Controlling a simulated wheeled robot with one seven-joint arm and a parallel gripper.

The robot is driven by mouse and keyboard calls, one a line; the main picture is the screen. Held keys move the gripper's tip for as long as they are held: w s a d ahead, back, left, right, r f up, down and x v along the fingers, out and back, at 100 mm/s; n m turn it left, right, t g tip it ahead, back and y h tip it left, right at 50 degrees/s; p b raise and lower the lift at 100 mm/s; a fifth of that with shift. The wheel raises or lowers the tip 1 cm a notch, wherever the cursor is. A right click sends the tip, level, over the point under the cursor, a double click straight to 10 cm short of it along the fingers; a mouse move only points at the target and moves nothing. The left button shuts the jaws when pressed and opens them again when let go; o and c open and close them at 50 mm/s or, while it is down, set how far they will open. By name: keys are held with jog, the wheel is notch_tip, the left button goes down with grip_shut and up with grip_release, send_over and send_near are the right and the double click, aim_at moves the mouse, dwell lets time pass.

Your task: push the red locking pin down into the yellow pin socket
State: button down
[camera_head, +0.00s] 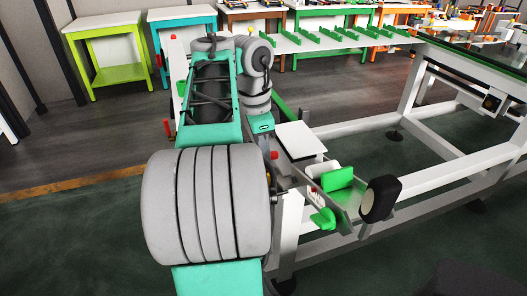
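My arm reaches over the left end of the white rack frame, its grey and teal wrist pointing down. A small red piece (274,155) shows just below the wrist, beside my big grey joint; it may be the red locking pin, but it is too small to be sure. My gripper's fingers are not clearly made out below the wrist, where my big grey joint blocks the view. I cannot tell whether they touch the red piece or are open or shut. I cannot make out the yellow pin socket with certainty.
A slanted grey metal rail (301,184) carries green blocks (338,178) beside a black-and-grey rounded part (380,198). A white plate (300,139) lies behind it. A long white frame (450,165) runs right. A lime table (105,25) stands back left.

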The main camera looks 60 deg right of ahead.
jog(key=shift+f+b, duration=0.8)
jog(key=shift+f, duration=0.1)
dwell(0.6)
jog(key=c, duration=1.3)
grip_release()
